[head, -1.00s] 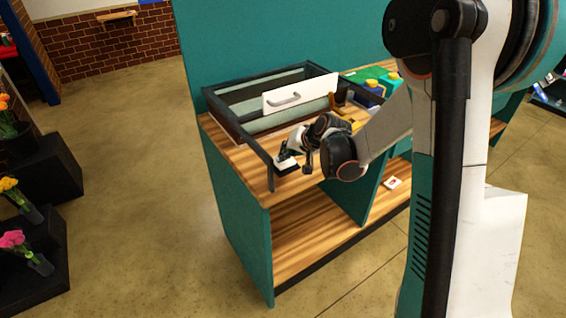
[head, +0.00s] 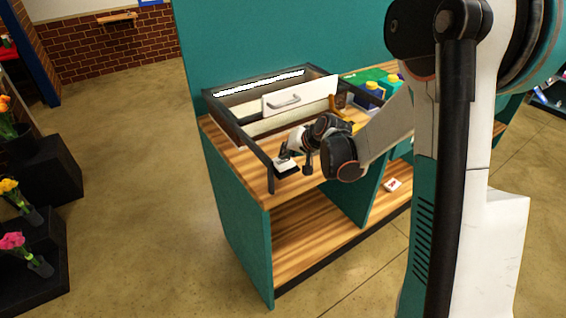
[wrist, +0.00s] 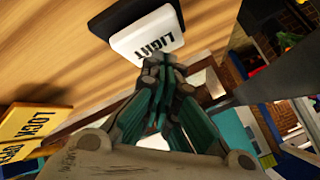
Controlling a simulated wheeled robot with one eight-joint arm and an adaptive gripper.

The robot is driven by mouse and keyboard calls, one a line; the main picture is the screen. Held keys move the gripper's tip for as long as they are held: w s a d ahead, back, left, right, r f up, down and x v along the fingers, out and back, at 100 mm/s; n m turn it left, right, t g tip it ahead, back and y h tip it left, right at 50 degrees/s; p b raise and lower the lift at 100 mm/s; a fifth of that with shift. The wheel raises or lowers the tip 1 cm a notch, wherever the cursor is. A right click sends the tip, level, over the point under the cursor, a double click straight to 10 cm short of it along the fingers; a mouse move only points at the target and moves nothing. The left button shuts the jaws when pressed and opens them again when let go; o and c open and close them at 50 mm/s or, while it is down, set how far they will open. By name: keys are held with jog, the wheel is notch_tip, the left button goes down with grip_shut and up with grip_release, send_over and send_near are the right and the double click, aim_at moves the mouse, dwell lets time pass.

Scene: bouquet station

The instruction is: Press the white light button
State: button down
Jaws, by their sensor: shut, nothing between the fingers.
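The white light button (wrist: 148,37), marked LIGHT, sits on a dark base on the wooden counter in the wrist view. In the head view the button (head: 286,165) is at the counter's front left corner, beside the frame's post. My gripper (wrist: 165,66) is shut and empty, its fingertips at the button's lettered edge. Whether they touch it, I cannot tell. In the head view my gripper (head: 288,153) is small and partly hidden by my wrist. A bright white light strip (head: 262,82) glows along the back of the dark frame.
A dark-framed case (head: 228,122) with a white handled panel (head: 300,95) stands on the counter (head: 232,151). A yellow block (wrist: 28,126) marked LOCK and OPEN is at the wrist view's left. Blue bottles (head: 374,90) stand at the back right. A small white item (head: 392,185) lies on the lower shelf.

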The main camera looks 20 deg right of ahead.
jog(key=shift+r, duration=0.3)
notch_tip(320, 180, up, 6)
jog(key=p, duration=0.3)
jog(key=shift+p, duration=0.35)
jog(key=shift+d+f, duration=0.1)
